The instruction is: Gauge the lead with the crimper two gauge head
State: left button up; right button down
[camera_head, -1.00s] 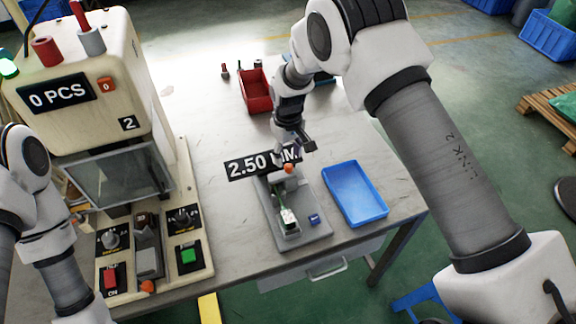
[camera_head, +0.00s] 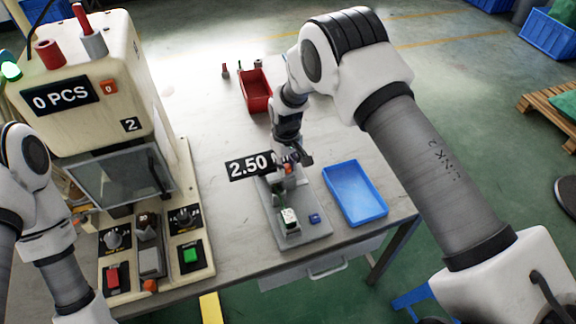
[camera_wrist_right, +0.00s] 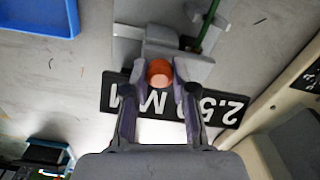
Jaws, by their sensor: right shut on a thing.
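The gauge head (camera_head: 315,233) is a grey plate on the bench with a black 2.50 sign (camera_head: 248,166) at its back. The sign also shows upside down in the wrist view (camera_wrist_right: 232,107). My right gripper (camera_head: 292,166) is at the gauge's orange knob; in the wrist view its fingers (camera_wrist_right: 160,84) are shut on the knob (camera_wrist_right: 159,72). The lead lies along the plate, its white end (camera_head: 289,218) toward the front and its green wire (camera_wrist_right: 212,28) running to the gauge block. Crimper two (camera_head: 90,40) stands at the left. My left gripper is out of view.
A blue tray (camera_head: 384,214) lies right of the gauge, and a red bin (camera_head: 257,98) stands behind. A small blue button (camera_head: 314,218) sits on the plate. Bare bench (camera_head: 225,225) lies between crimper and gauge.

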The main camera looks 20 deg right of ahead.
jog(key=c, duration=1)
grip_release()
jog(key=shift+o, duration=0.3)
jog(key=shift+a, duration=0.35)
jog(key=shift+d+r, duration=0.1)
jog(key=shift+r, duration=0.25)
notch_tip(320, 180, up, 11)
jog(key=shift+r, duration=0.1)
